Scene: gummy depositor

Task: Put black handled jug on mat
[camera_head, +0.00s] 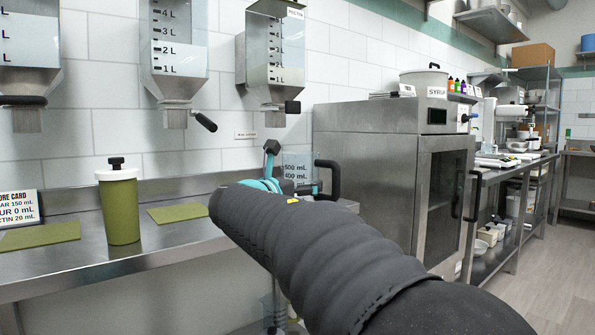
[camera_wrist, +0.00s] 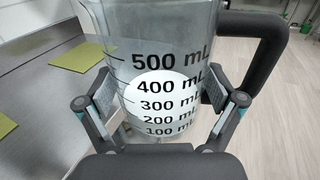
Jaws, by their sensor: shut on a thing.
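The clear jug with a black handle (camera_head: 328,180) shows beyond my arm in the head view, partly hidden by it. In the wrist view the jug (camera_wrist: 150,35) stands between my fingers, with its black handle (camera_wrist: 262,45) to the right and white contents up to about the 400 mL mark. My gripper (camera_wrist: 160,103) is shut on the jug's sides. Two green mats lie on the counter: one (camera_head: 177,213) right of the green bottle, one (camera_head: 40,236) at the left.
A green bottle with a white lid (camera_head: 121,205) stands between the mats. A score card (camera_head: 18,209) stands at the left. Dispensers (camera_head: 180,55) with levers hang above the counter (camera_head: 165,248). A steel oven (camera_head: 395,180) stands at the right.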

